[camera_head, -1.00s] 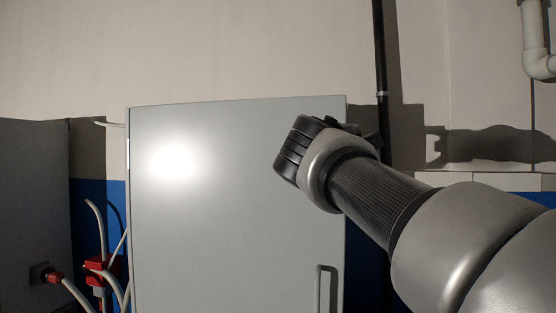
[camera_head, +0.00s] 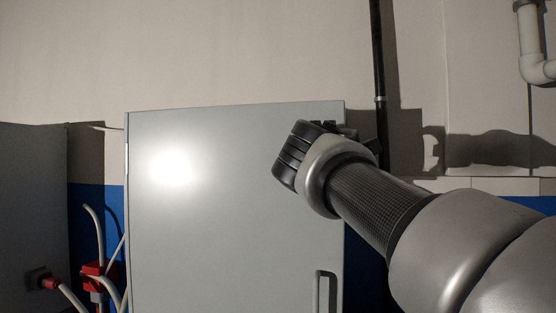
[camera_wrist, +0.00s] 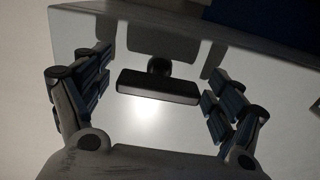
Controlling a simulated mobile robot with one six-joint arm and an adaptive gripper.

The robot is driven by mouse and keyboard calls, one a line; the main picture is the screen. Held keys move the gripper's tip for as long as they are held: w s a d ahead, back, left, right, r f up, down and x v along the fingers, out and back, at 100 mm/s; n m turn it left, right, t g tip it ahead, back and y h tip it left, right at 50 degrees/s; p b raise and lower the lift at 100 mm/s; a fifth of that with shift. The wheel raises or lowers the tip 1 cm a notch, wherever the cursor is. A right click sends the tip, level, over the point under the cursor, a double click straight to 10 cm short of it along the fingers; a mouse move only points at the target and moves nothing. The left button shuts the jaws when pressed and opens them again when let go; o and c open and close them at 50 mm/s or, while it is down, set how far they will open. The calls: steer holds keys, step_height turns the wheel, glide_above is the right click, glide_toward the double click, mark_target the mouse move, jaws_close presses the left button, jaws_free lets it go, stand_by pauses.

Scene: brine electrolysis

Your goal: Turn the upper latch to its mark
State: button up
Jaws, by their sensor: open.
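The upper latch (camera_wrist: 158,86) shows in the wrist view as a dark bar-shaped handle on a short round stem. It stands out from the grey cabinet door (camera_head: 225,215), close to the door's edge. My gripper (camera_wrist: 157,100) is open, with one finger on either side of the latch and visible gaps to both its ends. In the head view my wrist hides the latch and most of my gripper (camera_head: 345,130), at the door's upper right corner. I cannot make out the latch's mark in either view.
A vertical bar handle (camera_head: 318,291) is on the door's lower right. A dark vertical pipe (camera_head: 378,60) runs on the wall just right of the cabinet. Red plugs and pale cables (camera_head: 95,275) hang at the left, beside another grey cabinet (camera_head: 30,200).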

steer(key=v, duration=1.2)
steer(key=s+d+f+m+g+b, duration=0.2)
steer(key=s+f, duration=0.1)
steer(key=f, duration=0.7)
steer(key=s+d+f+m+g+y+b, duration=0.1)
steer(key=s+d+f+m+g+b, duration=0.15)
steer(key=f, duration=0.75)
steer(key=s+d+f+m+g+b, duration=0.2)
steer(key=s+f+g, duration=0.15)
steer(key=f, duration=0.75)
steer(key=s+a+f+m+g+y+b, duration=0.1)
steer(key=s+f+m, duration=0.1)
steer(key=s+f, duration=0.3)
steer(key=s+a+f+m+g+y+b, duration=0.1)
steer(key=s+f, duration=0.4)
steer(key=f, duration=0.7)
steer(key=s+a+f+m+g+y+b, duration=0.1)
steer(key=s+f+m+g+y+b, duration=0.1)
steer(key=s+f+m, duration=0.2)
step_height(320, 180, down, 4)
steer(key=shift+s+a+f+m+g+y, duration=0.2)
steer(key=shift+s+m+g+y, duration=0.15)
steer(key=shift+s, duration=0.65)
